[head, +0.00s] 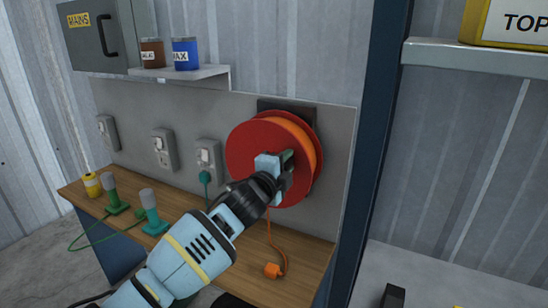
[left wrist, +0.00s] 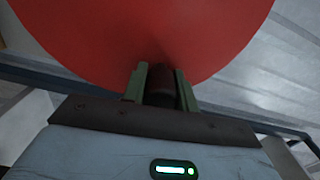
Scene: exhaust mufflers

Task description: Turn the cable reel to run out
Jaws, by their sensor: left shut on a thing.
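The red cable reel (head: 250,150) with orange cable is mounted on the grey back panel above the wooden bench. Its loose cable end with an orange plug (head: 273,270) hangs down over the bench. My left gripper (head: 287,160) is at the front face of the reel, right of its middle. In the left wrist view the green fingers (left wrist: 161,86) are shut on a dark crank handle (left wrist: 160,84) that stands out from the red reel disc (left wrist: 150,35). My right gripper is not in view.
Sockets (head: 165,148) line the panel left of the reel. The wooden bench (head: 235,245) holds a yellow spool (head: 92,185) and two green-based items (head: 151,205). A blue post (head: 372,130) stands close right of the reel. A small shelf (head: 185,73) holds two tins.

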